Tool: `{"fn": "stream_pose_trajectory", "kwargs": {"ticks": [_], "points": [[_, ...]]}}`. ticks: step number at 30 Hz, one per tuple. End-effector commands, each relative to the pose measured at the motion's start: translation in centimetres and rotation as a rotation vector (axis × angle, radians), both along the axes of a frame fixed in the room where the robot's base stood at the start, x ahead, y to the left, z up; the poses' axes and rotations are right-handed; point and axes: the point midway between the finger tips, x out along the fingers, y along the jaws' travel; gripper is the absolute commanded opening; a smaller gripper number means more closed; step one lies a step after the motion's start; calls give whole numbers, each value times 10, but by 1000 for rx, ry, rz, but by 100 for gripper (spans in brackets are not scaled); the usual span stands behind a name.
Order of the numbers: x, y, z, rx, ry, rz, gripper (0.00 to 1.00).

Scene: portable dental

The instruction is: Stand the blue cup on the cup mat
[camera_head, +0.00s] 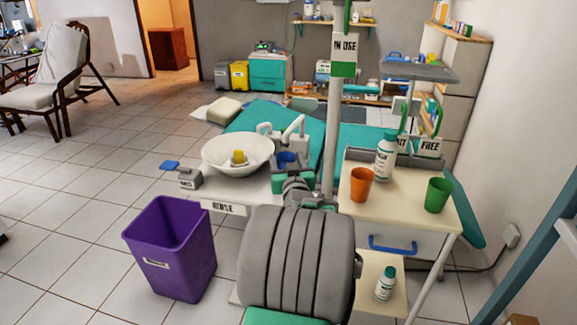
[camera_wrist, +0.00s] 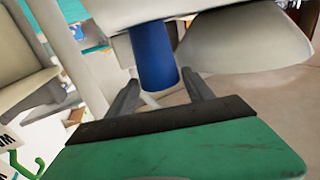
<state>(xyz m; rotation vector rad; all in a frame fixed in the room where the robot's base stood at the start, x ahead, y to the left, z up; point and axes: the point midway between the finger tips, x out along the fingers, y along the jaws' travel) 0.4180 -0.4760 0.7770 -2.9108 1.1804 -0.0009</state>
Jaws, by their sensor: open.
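The blue cup (camera_head: 287,159) stands upright on the white rinse unit, just right of the white bowl (camera_head: 222,150). My gripper (camera_head: 290,173) is at the cup, and my arm hides part of this area. In the wrist view, which looks upside down, the blue cup (camera_wrist: 154,52) lies at and just beyond the two spread fingertips of my gripper (camera_wrist: 160,80). A gap shows between the fingers and the cup's sides. I cannot make out the cup mat in either view.
The bowl, with a yellow object (camera_head: 239,157) in it, and the white faucet (camera_head: 290,132) crowd the cup. A pole (camera_head: 335,120) rises close by on the right. An orange cup (camera_head: 361,184), a green cup (camera_head: 438,195) and a bottle (camera_head: 385,158) stand on the right-hand cart.

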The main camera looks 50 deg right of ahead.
Motion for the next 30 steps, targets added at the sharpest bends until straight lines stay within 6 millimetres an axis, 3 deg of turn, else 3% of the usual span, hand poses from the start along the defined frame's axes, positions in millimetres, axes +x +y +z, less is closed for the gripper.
{"fn": "stream_pose_trajectory", "kwargs": {"ticks": [13, 20, 23, 25, 27, 29, 30], "points": [[-73, 68, 2, -1, -1, -5, 60], [-86, 84, 1, 0, 0, 0, 60], [-71, 96, -4, 21, 27, 48, 60], [-41, 123, -16, 66, 90, 144, 60], [-5, 167, -36, 137, 197, 277, 60], [18, 212, -56, 204, 309, 388, 60], [29, 246, -70, 249, 396, 460, 60]]}}
